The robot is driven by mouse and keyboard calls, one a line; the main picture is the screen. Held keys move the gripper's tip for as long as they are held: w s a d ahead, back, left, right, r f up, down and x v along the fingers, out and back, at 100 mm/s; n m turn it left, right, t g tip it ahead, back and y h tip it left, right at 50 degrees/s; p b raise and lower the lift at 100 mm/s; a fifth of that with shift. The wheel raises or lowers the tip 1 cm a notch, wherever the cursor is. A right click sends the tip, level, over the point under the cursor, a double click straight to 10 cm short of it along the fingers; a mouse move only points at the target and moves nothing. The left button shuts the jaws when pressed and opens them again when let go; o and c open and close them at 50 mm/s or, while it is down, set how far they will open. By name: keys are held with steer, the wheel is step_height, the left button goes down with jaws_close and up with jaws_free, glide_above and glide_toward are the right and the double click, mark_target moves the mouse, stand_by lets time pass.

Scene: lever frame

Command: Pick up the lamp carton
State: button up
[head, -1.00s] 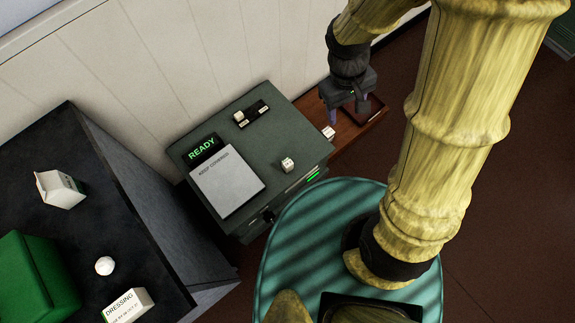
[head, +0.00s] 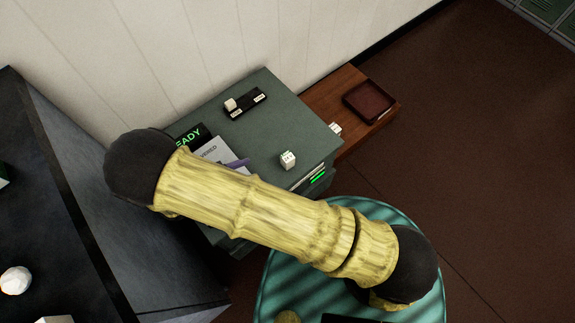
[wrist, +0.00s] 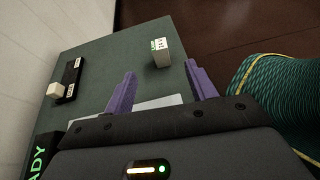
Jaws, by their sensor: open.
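A small white carton (head: 288,159) with dark print stands on the green cabinet top, near its front right edge. It looks like the lamp carton; in the wrist view the carton (wrist: 162,53) shows "24V"-like print and a green-marked top. My gripper (wrist: 160,72) is open and empty, its purple fingers apart, with the carton beyond the fingertips and between them in the picture. In the head view only a purple finger shows past my arm, left of the carton; the rest is hidden.
A wooden shelf (head: 345,85) holds a dark red tray (head: 369,102) and another small white box (head: 335,129). A dark counter (head: 60,190) is at left.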

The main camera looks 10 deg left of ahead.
mark_target(292, 155)
steer(key=shift+s+a+f, duration=0.1)
steer(key=b+x, duration=0.2)
steer(key=x, duration=1)
steer(key=shift+b+x, duration=0.8)
steer(key=shift+x, duration=1.95)
steer(key=shift+a, duration=0.1)
steer(key=c, duration=1)
